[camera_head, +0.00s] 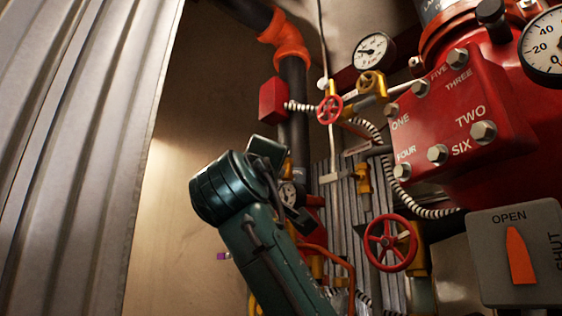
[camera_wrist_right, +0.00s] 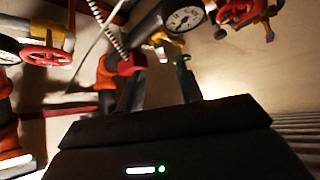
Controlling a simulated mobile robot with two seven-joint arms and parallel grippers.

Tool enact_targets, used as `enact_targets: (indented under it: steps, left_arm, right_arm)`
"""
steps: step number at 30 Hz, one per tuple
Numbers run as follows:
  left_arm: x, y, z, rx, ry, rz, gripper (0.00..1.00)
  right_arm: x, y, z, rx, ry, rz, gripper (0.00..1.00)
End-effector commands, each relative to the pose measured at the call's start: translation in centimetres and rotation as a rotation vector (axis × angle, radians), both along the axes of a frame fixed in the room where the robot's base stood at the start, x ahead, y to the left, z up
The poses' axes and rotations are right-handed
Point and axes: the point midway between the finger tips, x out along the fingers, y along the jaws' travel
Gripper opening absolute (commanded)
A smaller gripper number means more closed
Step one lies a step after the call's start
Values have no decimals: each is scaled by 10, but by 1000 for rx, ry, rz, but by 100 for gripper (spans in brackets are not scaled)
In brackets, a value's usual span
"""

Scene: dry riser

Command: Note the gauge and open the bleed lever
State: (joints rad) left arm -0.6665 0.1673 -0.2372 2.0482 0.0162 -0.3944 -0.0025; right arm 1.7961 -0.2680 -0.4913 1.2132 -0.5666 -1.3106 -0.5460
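A round white gauge (camera_head: 374,52) is at upper centre in the head view; its needle leans left, but its numbers are too small to read. A larger gauge (camera_head: 545,45) at the right edge is cut off; 0, 20 and 40 show. A small gauge (camera_head: 287,194) is partly hidden by my right gripper (camera_head: 284,182). An orange pointer (camera_head: 519,256) on an OPEN/SHUT plate points up at OPEN. I cannot tell which part is the bleed lever. In the right wrist view my right gripper (camera_wrist_right: 158,86) is open and empty, with a gauge (camera_wrist_right: 185,18) beyond its fingers.
Red handwheels (camera_head: 330,109) and (camera_head: 390,243) stick out among pipes, yellow valves (camera_head: 363,180) and striped hoses. A red bolted block (camera_head: 458,115) with number words fills the right. A corrugated metal wall (camera_head: 70,150) stands at left; bare wall (camera_head: 180,240) lies between.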

Motion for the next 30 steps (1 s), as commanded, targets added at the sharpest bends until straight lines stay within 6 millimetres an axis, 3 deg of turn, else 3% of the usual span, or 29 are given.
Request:
enact_targets:
  steps: [1,6,12,25,30]
  left_arm:
    - [-2,2,6,5,12,6,54]
    - [-5,11,9,17,45,34,54]
    - [-7,12,10,23,69,42,54]
    - [-5,12,7,33,69,31,54]
    - [-5,12,7,33,69,29,54]
  right_arm:
    - [11,-4,10,0,4,-4,36]
    - [41,-12,24,-1,4,-3,36]
    - [65,-18,33,0,2,-2,36]
    - [74,-20,34,0,0,0,36]
    - [73,-20,34,0,0,0,22]
